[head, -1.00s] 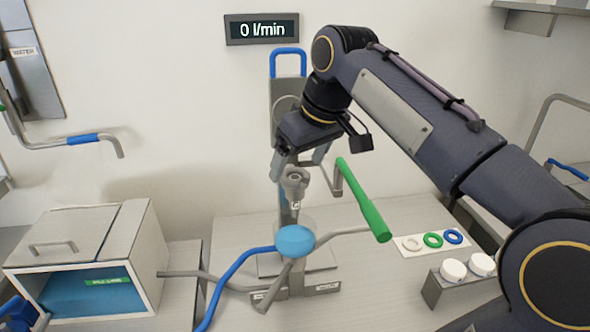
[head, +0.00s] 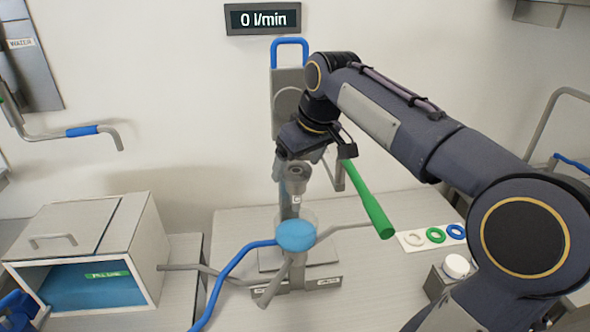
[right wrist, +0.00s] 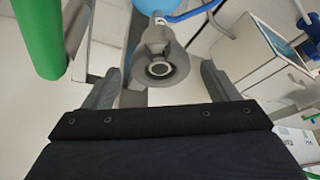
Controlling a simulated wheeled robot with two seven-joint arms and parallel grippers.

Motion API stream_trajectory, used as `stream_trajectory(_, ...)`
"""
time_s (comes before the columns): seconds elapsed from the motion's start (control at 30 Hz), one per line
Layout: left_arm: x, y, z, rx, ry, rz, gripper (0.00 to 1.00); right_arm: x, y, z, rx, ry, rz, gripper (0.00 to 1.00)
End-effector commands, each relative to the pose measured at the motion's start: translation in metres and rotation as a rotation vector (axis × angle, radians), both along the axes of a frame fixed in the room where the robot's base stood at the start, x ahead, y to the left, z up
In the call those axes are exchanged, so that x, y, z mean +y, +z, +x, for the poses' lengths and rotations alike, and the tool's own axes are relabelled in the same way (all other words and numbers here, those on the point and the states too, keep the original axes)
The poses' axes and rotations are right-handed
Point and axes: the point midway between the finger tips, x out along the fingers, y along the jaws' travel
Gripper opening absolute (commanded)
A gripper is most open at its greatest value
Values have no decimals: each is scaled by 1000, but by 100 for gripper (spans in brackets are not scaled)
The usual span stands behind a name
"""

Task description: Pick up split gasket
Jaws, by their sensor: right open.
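Three rings lie in a row on a white card at the right of the bench in the head view: a pale ring (head: 413,240), a green ring (head: 435,235) and a blue ring (head: 456,231). They are too small to tell surely which is split. My right gripper (head: 297,167) is up at the grey filling column, left of the rings and well away from them. In the right wrist view its open fingers (right wrist: 160,78) stand either side of a grey round nozzle (right wrist: 160,68). No gasket shows between them. My left gripper is not in view.
A green handle (head: 368,200) hangs close right of my right gripper. A blue-topped round part (head: 296,235) with bent pipes stands below. A grey box (head: 90,245) is at left. A white cup (head: 456,266) stands in front of the rings, near my arm.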

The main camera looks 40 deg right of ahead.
Motion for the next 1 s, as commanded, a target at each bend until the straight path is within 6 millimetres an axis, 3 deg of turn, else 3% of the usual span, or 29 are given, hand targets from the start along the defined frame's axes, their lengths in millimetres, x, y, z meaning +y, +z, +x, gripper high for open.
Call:
stream_trajectory(0.07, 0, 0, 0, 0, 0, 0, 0, 0, 0, 0, 0, 0, 0, 78)
stream_trajectory(0.4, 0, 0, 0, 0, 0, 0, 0, 0, 1, 0, -1, 0, 0, 34)
stream_trajectory(0.77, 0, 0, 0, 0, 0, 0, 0, 0, 6, 0, -4, 0, 0, 33)
stream_trajectory(1.0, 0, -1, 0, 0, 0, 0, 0, 6, 41, -2, -7, 4, 0, 33)
